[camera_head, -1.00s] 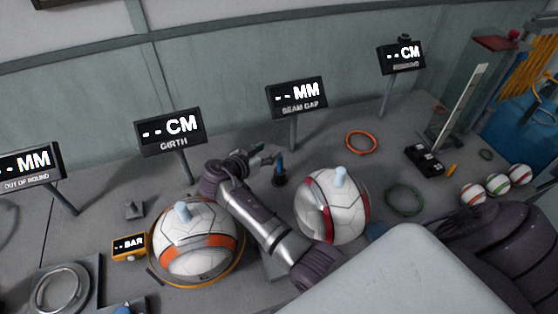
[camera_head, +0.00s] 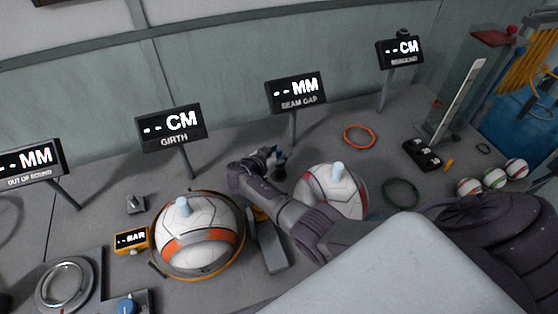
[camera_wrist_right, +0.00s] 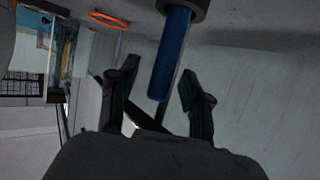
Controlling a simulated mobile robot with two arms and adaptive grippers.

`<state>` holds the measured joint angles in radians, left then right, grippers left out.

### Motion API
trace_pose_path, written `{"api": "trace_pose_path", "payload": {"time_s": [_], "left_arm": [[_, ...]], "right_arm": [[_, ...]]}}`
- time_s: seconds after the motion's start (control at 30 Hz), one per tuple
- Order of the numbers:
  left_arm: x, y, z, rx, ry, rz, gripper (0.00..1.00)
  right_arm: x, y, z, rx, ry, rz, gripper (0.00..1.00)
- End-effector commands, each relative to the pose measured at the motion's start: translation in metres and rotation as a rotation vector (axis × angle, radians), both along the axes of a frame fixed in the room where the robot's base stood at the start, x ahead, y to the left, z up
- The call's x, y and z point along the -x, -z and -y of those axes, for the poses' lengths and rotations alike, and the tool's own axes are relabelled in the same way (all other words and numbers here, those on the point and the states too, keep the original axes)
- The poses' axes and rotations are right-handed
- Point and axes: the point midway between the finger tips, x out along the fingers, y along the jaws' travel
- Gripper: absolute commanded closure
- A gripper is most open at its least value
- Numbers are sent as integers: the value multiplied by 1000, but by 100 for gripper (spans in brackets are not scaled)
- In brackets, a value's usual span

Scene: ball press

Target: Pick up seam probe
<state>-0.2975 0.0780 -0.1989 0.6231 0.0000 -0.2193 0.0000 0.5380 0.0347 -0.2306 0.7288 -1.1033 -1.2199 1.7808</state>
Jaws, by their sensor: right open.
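The seam probe, a blue stick in a dark round base, stands upright on the table below the seam gap display; in the head view only a small part of the probe (camera_head: 281,154) shows beside my right gripper (camera_head: 272,157). In the right wrist view the blue probe (camera_wrist_right: 171,55) hangs down from its dark base, as the picture is upside down. Its free end lies between the two dark fingers of my right gripper (camera_wrist_right: 160,95). The fingers are open, with gaps visible on both sides of the probe. My left gripper is not in view.
A white-and-orange ball (camera_head: 197,240) stands left of my right arm, and a white-and-red ball (camera_head: 335,190) stands right, partly hidden by the arm. The seam gap display (camera_head: 296,93) stands behind the probe. An orange ring (camera_head: 359,137) and a green ring (camera_head: 401,193) lie to the right.

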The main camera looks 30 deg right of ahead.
Motion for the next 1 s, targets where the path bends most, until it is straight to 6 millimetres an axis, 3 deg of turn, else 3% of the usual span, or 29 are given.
{"api": "trace_pose_path", "payload": {"time_s": [0.17, 0.5, 0.83, 1.0], "left_arm": [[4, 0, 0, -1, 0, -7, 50], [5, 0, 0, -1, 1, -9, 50], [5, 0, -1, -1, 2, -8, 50], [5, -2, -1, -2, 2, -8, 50]], "right_arm": [[0, 0, 0, -1, -1, 0, 51], [0, 0, 0, -1, 0, 0, 100], [0, -1, -1, -1, -1, 1, 100], [0, -12, -1, -1, 0, 3, 100]]}}
